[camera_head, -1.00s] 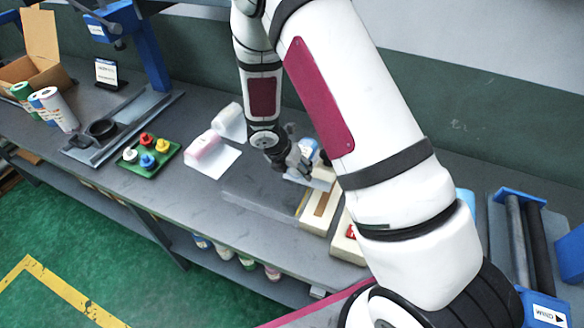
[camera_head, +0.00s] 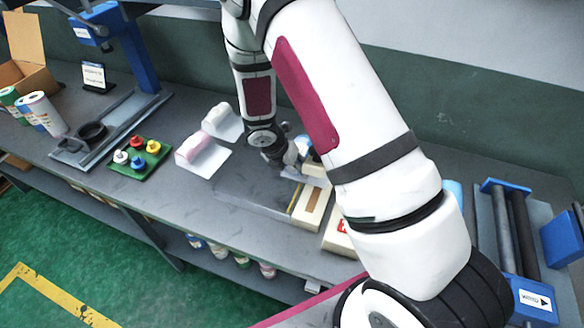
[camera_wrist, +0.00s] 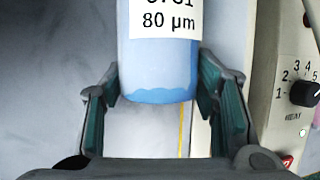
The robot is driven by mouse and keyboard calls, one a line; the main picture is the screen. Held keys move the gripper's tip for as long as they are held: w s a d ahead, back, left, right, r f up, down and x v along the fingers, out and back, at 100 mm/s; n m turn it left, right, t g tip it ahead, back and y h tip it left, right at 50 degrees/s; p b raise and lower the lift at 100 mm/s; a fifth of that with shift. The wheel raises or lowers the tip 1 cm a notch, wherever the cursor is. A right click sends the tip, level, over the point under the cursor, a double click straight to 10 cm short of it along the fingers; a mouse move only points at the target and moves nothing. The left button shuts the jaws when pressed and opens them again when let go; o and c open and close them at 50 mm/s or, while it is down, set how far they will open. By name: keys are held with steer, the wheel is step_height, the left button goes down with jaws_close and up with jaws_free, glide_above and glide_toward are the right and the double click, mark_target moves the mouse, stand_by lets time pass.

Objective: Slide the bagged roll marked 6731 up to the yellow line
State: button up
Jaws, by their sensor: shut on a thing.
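The bagged roll (camera_wrist: 160,75) is blue with a wavy lower edge in the wrist view. Its white label (camera_wrist: 165,18) reads 80 µm, with the number above partly cut off by the frame; it looks like 6731. My gripper (camera_wrist: 160,92) is shut on this roll, one dark green finger on each side near its end. In the head view my gripper (camera_head: 292,158) is low over the bench, beside the sealer; the roll is mostly hidden there. The yellow line (camera_wrist: 181,130) shows just below the roll in the wrist view, and along the sealer's left edge in the head view (camera_head: 294,201).
A cream sealer (camera_head: 311,209) stands right of the line; a cream unit with a dial (camera_wrist: 290,85) is at the right in the wrist view. A pink roll (camera_head: 192,149) and a white roll (camera_head: 218,114) lie to the left. A green board with coloured knobs (camera_head: 139,166) is farther left.

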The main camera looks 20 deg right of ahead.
steer(key=o, duration=1.5)
steer(key=v, duration=1.2)
steer(key=shift+a, duration=0.15)
